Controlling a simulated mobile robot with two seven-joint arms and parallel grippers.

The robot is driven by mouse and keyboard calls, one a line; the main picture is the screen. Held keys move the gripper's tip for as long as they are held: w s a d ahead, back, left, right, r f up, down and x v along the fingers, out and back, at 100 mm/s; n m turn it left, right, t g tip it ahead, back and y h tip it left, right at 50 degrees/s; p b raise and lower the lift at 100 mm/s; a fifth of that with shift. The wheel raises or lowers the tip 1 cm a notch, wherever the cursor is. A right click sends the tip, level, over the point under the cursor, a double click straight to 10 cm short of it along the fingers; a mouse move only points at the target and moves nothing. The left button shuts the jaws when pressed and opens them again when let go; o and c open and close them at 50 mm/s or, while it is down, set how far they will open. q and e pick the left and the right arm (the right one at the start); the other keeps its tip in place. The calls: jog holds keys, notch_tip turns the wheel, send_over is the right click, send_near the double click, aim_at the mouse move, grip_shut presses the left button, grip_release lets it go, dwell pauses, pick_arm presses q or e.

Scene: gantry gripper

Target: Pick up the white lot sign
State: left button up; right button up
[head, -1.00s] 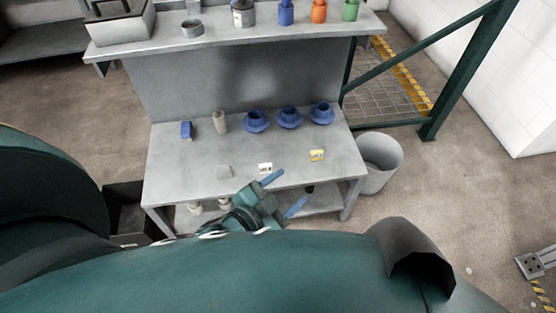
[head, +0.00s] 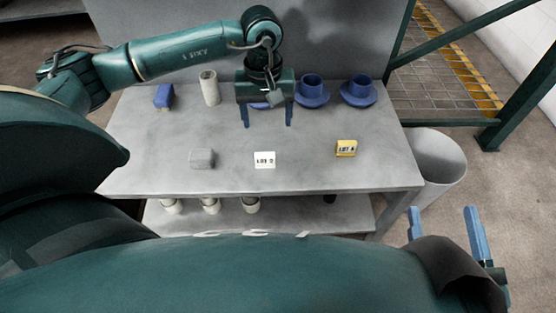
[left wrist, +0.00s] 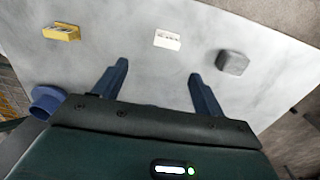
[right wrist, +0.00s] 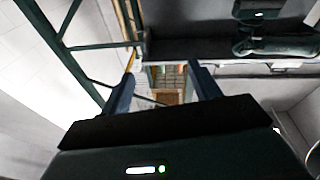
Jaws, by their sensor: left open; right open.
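The white lot sign (head: 264,160) stands on the grey table (head: 140,175) near its front edge, between a grey block and a yellow sign. It also shows in the left wrist view (left wrist: 167,40), ahead of and between the fingers. My left gripper (head: 267,122) is open and empty above the table, behind the white sign and apart from it. Its fingers (left wrist: 158,85) point toward the sign in the left wrist view. My right gripper (head: 446,222) is open and empty to the right of the table, near a bin. The right wrist view does not clearly show the sign.
A yellow lot sign (head: 346,149) stands to the right and a grey block (head: 202,159) to the left. Blue cups on saucers (head: 360,90), a beige cylinder (head: 209,88) and a blue object (head: 164,97) stand behind. A grey bin (head: 436,165) is beside the table.

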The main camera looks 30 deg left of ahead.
pick_arm(q)
jog(key=f, duration=0.2)
jog(key=f+b, duration=0.1)
jog(key=f, duration=0.2)
jog(key=f+b, duration=0.1)
jog(key=f, duration=0.2)
jog(key=shift+a, duration=0.35)
jog(key=shift+s+f+b, duration=0.2)
jog(key=shift+f+b, duration=0.3)
jog(key=shift+f, duration=0.1)
jog(key=shift+s+f+b, duration=0.2)
jog(key=shift+f+b, duration=0.25)
jog(key=shift+f, duration=0.1)
notch_tip(320, 180, down, 2)
jog(key=shift+s+d+f+b, duration=0.1)
jog(key=shift+s+b, duration=0.05)
jog(key=shift+b, duration=0.3)
jog(key=shift+f, duration=0.2)
pick_arm(e)
jog(key=shift+w+a+r+n+t+y, duration=0.1)
jog(key=shift+w+r+n+t+y, duration=0.15)
jog(key=shift+r+t+y, duration=0.25)
jog(key=shift+w+a+r+n+t+y, duration=0.15)
jog(key=shift+r+n+t+y, duration=0.15)
jog(key=shift+r+y, duration=0.35)
jog(key=shift+d, duration=0.1)
pick_arm(q)
jog(key=shift+r, duration=0.1)
jog(key=c, duration=1)
